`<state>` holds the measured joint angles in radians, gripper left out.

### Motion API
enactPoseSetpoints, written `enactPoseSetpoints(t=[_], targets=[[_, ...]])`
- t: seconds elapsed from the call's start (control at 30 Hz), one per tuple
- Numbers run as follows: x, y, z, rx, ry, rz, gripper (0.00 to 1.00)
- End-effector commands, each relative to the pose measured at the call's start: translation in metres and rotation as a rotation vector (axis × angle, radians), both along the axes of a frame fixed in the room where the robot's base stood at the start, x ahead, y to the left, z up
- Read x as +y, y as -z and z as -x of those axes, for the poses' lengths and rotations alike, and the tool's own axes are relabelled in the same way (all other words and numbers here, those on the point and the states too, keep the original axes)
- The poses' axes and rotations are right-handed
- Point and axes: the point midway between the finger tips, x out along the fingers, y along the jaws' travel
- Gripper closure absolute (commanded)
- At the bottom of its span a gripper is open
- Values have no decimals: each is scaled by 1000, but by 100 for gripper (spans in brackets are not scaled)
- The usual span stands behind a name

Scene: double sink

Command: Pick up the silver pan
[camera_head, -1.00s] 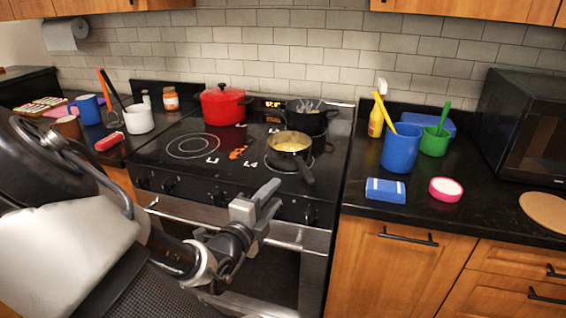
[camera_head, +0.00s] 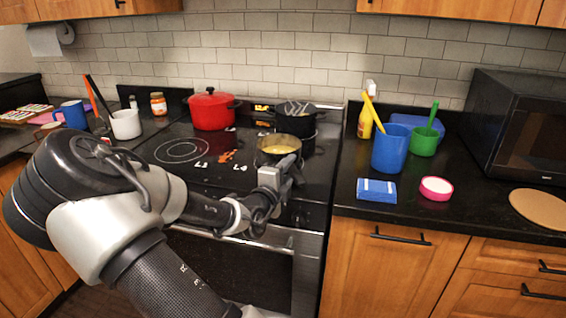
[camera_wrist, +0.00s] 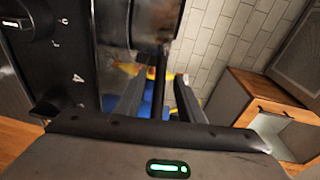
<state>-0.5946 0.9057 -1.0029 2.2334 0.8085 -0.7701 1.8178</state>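The silver pan (camera_head: 279,147), with yellow food inside, sits on the front right of the stove. In the wrist view its side (camera_wrist: 155,22) fills the top middle, dark and close. My gripper (camera_head: 284,176) is at the pan's front, by its handle. In the wrist view my gripper (camera_wrist: 158,95) has its two fingers spread apart. A dark narrow bar, seemingly the pan handle (camera_wrist: 160,85), lies between them, with gaps on both sides. In the head view my gripper hides most of the handle.
A red pot (camera_head: 212,110) and a black pot (camera_head: 296,122) stand behind on the stove (camera_head: 180,172). On the right counter are a blue cup (camera_head: 390,150), a green cup (camera_head: 424,142), a blue sponge (camera_head: 376,190) and a pink-rimmed dish (camera_head: 436,188).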

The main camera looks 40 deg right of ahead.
Motion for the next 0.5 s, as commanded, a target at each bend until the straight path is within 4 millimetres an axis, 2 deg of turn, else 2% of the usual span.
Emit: enactPoseSetpoints(t=[0.13, 0.37, 0.4, 0.5], targets=[[-13, 2, -9, 0, -1, 0, 65], [-15, 2, -10, 0, -1, -1, 65], [-15, 2, -10, -1, -1, -1, 67], [-15, 2, -10, -1, -1, -1, 83]])
